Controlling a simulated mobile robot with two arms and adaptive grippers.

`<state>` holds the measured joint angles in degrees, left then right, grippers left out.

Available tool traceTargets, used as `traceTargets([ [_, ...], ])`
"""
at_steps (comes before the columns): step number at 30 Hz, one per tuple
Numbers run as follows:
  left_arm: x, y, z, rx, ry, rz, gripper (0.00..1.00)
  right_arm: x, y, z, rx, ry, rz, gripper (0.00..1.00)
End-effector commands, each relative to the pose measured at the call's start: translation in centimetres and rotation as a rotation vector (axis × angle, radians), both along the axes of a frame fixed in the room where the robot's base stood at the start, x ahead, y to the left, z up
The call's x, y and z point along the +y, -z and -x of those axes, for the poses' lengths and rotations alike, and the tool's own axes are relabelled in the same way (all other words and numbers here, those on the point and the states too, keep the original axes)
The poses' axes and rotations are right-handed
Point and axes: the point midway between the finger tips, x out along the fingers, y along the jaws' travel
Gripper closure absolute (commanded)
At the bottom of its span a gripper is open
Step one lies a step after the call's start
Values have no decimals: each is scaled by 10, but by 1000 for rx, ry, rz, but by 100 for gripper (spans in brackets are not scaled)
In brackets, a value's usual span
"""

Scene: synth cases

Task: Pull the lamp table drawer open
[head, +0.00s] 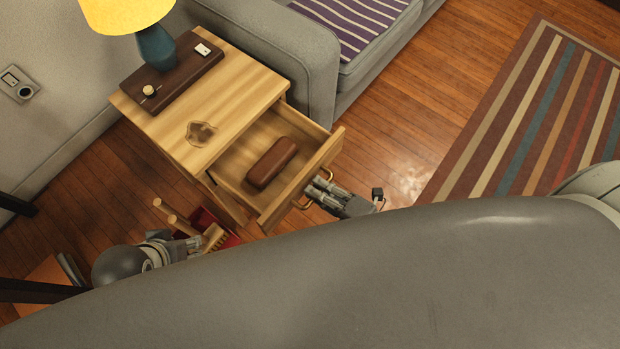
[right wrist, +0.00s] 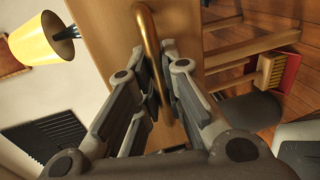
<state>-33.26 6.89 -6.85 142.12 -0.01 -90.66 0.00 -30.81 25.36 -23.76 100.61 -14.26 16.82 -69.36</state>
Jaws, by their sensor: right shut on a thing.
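The wooden lamp table (head: 236,83) stands against the sofa's arm, and its drawer (head: 231,172) is pulled well out. A brown case (head: 272,163) lies inside the drawer. My right gripper (head: 309,194) is at the drawer front and shut on its brass handle (head: 329,174). In the right wrist view, the fingers of the right gripper (right wrist: 162,85) stand on both sides of the brass handle (right wrist: 152,45). My left gripper (head: 196,243) is low at the left, below the table, beside a brush; its fingers are too small and partly hidden to tell their state.
On the table top are a lamp (head: 155,47) with a yellow shade, a dark brown tray (head: 190,68) and a translucent brownish item (head: 200,132). A red dustpan and a wooden brush (head: 213,237) are on the floor near the table. Wooden floor (head: 400,135) is clear towards the striped rug (head: 540,110).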

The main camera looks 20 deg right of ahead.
Motion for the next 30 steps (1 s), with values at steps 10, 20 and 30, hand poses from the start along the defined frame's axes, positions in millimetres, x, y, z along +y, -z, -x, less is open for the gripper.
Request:
traceTargets([
  [10, 0, -3, 0, -2, 0, 0, 60, -5, 1, 7, 2, 0, 1, 100],
  [20, 0, -3, -1, -2, 0, 0, 60, -5, 1, 7, 2, 0, 1, 78],
  [30, 0, -3, -1, -3, 0, 1, 60, -5, 0, 7, 1, 0, 1, 68],
])
